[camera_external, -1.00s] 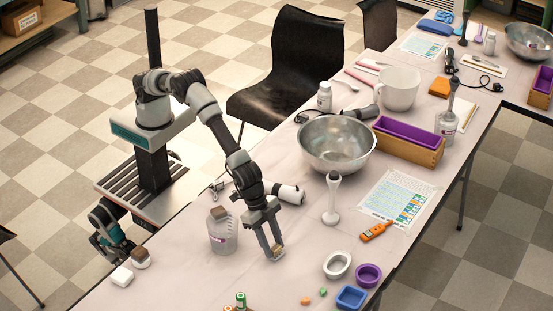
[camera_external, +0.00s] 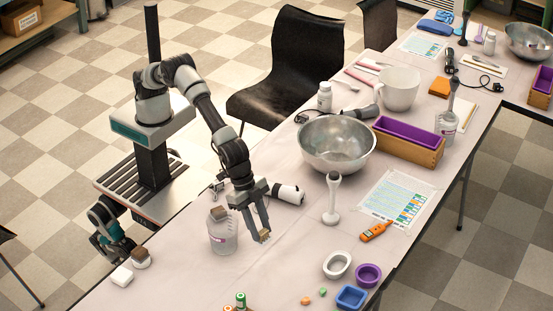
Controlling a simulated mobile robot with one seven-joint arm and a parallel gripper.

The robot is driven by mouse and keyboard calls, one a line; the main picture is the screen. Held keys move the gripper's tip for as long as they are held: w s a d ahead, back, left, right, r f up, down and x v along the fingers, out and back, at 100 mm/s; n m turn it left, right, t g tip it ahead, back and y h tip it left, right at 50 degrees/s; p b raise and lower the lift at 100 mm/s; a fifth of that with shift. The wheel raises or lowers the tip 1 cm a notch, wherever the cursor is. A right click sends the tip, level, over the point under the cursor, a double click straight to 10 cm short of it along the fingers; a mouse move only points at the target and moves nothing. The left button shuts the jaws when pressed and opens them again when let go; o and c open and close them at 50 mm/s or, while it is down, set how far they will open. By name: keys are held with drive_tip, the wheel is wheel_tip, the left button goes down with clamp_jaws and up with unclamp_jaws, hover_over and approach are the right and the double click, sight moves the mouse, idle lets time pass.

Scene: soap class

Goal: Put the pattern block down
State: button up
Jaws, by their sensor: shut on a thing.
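The pattern block (camera_external: 264,235) is a small tan-brown piece at the tips of my gripper (camera_external: 262,233). The fingers hide part of the block. The block appears to be a little above the table top, but the exact gap is hard to tell from this view.
A white immersion blender (camera_external: 331,200) stands to the right, with a steel bowl (camera_external: 337,145) behind it. Small moulds, a white one (camera_external: 337,265) and a blue one (camera_external: 351,298), are at the front right. Bare table (camera_external: 285,255) lies between the block and the moulds.

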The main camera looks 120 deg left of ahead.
drive_tip(key=s+d+m, duration=0.1)
drive_tip(key=s+d, duration=0.2)
drive_tip(key=d, duration=0.2)
drive_tip(key=s+d, duration=0.3)
drive_tip(key=d, duration=0.3)
drive_tip(key=s+d+m+h, duration=0.1)
drive_tip(key=s+d, duration=0.2)
drive_tip(key=d, duration=0.2)
drive_tip(key=shift+s+d+r+m+b, duration=0.1)
drive_tip(key=shift+s+d+m+b, duration=0.2)
drive_tip(key=shift+s+b, duration=0.05)
clamp_jaws()
drive_tip(key=f, duration=0.3)
drive_tip(key=f+b, duration=0.1)
drive_tip(key=f, duration=0.6)
drive_tip(key=shift+s+d+b, duration=0.25)
drive_tip(key=shift+d+b, duration=0.1)
drive_tip(key=shift+b, duration=0.05)
drive_tip(key=o, duration=1.3)
unclamp_jaws()
drive_tip(key=shift+c, duration=0.2)
drive_tip(key=shift+r, duration=0.1)
drive_tip(key=p+v, duration=0.1)
drive_tip(key=v, duration=1.1)
drive_tip(key=shift+p, duration=0.35)
drive_tip(key=shift+w+a, duration=0.1)
